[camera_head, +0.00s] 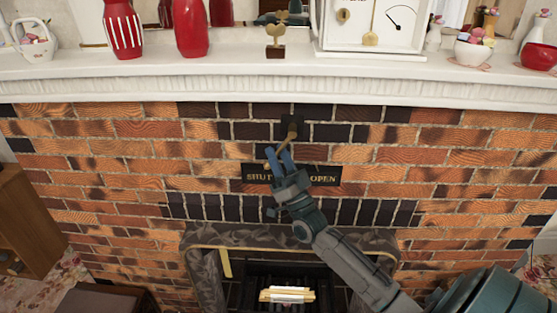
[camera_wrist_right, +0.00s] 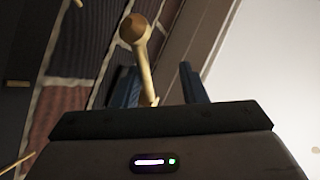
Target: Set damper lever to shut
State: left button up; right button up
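The brass damper lever (camera_head: 291,133) hangs from a dark square mount on the brick wall, leaning slightly down and left. A black sign (camera_head: 325,178) below it reads SHUT on the left and OPEN on the right; my gripper covers its middle. My right gripper (camera_head: 278,156) is at the lever's lower part, in front of the sign. In the right wrist view the lever (camera_wrist_right: 145,70) shows a rounded end and a thin shaft. The shaft runs between the spread blue fingers (camera_wrist_right: 157,85), nearer the left one; contact is unclear. My left gripper is out of view.
A white mantel (camera_head: 150,90) juts out above the lever, with red vases (camera_head: 191,28), a white clock (camera_head: 372,28) and bowls on it. The fireplace opening with logs (camera_head: 287,294) is below. A wooden cabinet (camera_head: 28,220) stands at the left.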

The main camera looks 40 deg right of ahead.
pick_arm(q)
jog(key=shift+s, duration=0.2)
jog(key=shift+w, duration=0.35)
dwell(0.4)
pick_arm(e)
jog(key=shift+f, duration=0.1)
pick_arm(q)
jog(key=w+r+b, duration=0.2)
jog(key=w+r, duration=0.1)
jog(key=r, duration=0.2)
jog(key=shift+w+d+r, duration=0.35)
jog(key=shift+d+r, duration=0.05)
pick_arm(e)
jog(key=s+a+r+v, duration=0.1)
jog(key=v, duration=1)
jog(key=shift+s+f, duration=0.25)
jog(key=shift+f, duration=0.05)
jog(key=shift+a, duration=0.15)
